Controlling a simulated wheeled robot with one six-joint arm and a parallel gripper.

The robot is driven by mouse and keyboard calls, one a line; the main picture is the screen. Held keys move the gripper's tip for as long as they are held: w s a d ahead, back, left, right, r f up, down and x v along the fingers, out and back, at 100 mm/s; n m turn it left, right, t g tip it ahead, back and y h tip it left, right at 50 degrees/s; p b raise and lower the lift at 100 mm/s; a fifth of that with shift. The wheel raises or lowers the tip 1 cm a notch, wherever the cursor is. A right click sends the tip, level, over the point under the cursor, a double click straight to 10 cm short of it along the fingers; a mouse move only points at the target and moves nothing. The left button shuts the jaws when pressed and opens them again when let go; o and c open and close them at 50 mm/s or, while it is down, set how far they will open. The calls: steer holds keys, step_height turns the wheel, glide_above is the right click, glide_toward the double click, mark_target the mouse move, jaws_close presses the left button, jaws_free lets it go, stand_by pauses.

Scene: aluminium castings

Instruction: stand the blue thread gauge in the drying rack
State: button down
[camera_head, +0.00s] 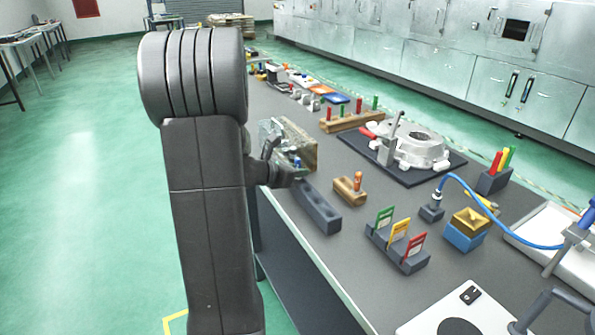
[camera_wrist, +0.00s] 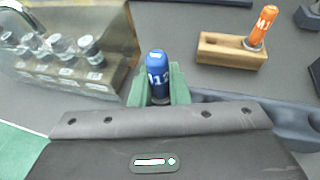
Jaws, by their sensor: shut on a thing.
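The blue thread gauge (camera_wrist: 157,62) stands roughly upright between the green fingertips of my gripper (camera_wrist: 159,88), which is shut on it. White marking ending in "12" shows on its blue top; its lower end is hidden. In the head view my gripper (camera_head: 290,174) is at the table's left edge, mostly behind my arm, with a bit of blue showing. A long dark grey block with recesses (camera_head: 318,208) lies just right of it and shows partly in the wrist view (camera_wrist: 265,112). I cannot tell for sure which holder is the drying rack.
A clear-walled stand (camera_head: 303,143) with several metal-topped plugs is close behind my gripper. A small wooden block (camera_head: 345,193) holds an orange gauge (camera_wrist: 262,26).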

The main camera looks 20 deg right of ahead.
steer(key=shift+f, duration=0.2)
steer(key=c, duration=1.3)
jaws_free()
steer(key=shift+a+r, duration=0.1)
steer(key=v, duration=1.3)
steer(key=shift+a+r, duration=0.2)
steer(key=shift+a, duration=0.05)
steer(key=shift+s, duration=0.1)
steer(key=x, duration=1.4)
steer(key=shift+f, duration=0.1)
steer(key=shift+s+a+r, duration=0.1)
steer(key=shift+r, duration=0.25)
